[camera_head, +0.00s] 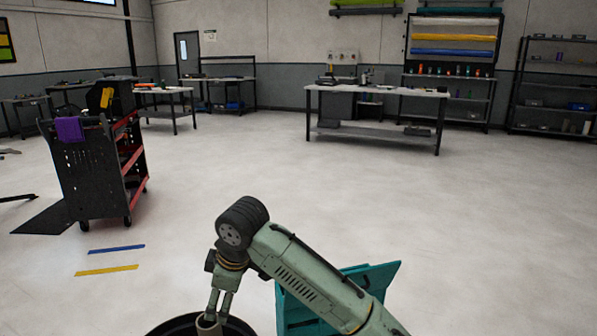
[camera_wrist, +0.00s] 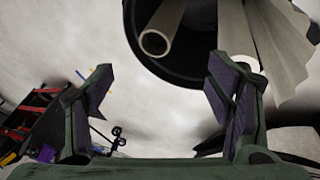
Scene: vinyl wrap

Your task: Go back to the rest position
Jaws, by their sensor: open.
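My gripper (camera_wrist: 158,78) is open in the wrist view, with its two dark-padded fingers wide apart and nothing held between them. A black round bin (camera_wrist: 135,20) lies beyond the fingertips, holding a pale tube (camera_wrist: 155,42) and larger pale rolls or sheets (camera_wrist: 275,45). In the head view, my gripper (camera_head: 220,303) points down at the bottom, left of the picture's middle. A tan tube (camera_head: 208,328) stands just below its fingers, at the black bin (camera_head: 170,327). Whether they touch cannot be told from there. My green arm is bent over at the wrist.
A teal panel-like object (camera_head: 386,275) stands close behind my arm. A black and red cart (camera_head: 95,170) with a purple cloth (camera_head: 69,130) is at the left. Blue (camera_head: 116,249) and yellow (camera_head: 106,270) strips lie on the floor. A workbench (camera_head: 378,92) is far back; the middle floor is clear.

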